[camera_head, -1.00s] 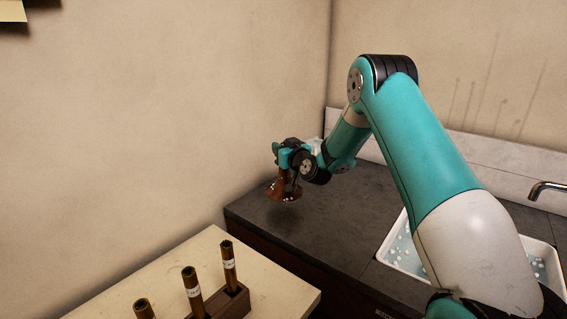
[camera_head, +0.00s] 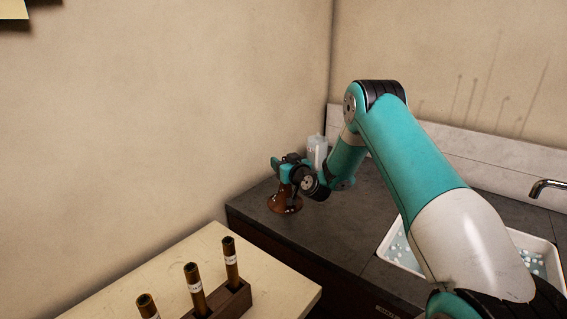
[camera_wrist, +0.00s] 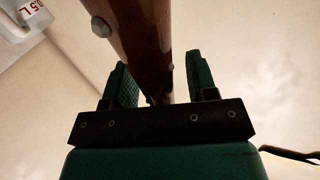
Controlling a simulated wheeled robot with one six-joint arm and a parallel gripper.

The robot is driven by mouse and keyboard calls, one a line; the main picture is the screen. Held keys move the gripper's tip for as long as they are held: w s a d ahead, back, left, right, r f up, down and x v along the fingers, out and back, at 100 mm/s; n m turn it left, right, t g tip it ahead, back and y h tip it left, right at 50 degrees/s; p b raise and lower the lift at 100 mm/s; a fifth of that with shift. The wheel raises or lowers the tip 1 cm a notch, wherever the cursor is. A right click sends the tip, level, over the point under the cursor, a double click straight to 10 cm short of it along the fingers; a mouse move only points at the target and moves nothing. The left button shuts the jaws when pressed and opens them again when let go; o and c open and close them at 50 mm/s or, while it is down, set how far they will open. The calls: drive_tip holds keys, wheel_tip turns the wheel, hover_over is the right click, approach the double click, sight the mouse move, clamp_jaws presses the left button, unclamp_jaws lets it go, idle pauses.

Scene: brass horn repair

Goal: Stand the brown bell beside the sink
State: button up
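The brown bell (camera_head: 285,204) stands upright, wide flare down, on the dark counter left of the sink (camera_head: 394,246). It appears to rest on the surface. My gripper (camera_head: 287,172) is around the bell's upper, narrow part. In the wrist view the bell (camera_wrist: 140,40) passes between the two fingers of my gripper (camera_wrist: 160,85). A gap shows between the bell and the right finger, so the fingers look open; the left finger is close to the bell or touching it. The sink is partly hidden behind my arm.
A white bottle (camera_head: 317,150) stands behind my gripper, near the wall; it also shows in the wrist view (camera_wrist: 22,18). A faucet (camera_head: 546,188) is at the right. A pale table (camera_head: 190,262) in front carries a wooden rack (camera_head: 232,298) with brown tubes. The counter between bell and sink is clear.

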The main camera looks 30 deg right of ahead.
drive_tip(key=shift+r, duration=0.15)
drive_tip(key=shift+s, duration=0.25)
drive_tip(key=s+b, duration=0.8)
drive_tip(key=s, duration=0.3)
drive_tip(key=shift+s+a, duration=0.25)
drive_tip(key=shift+s, duration=0.05)
drive_tip(key=shift+a, duration=0.1)
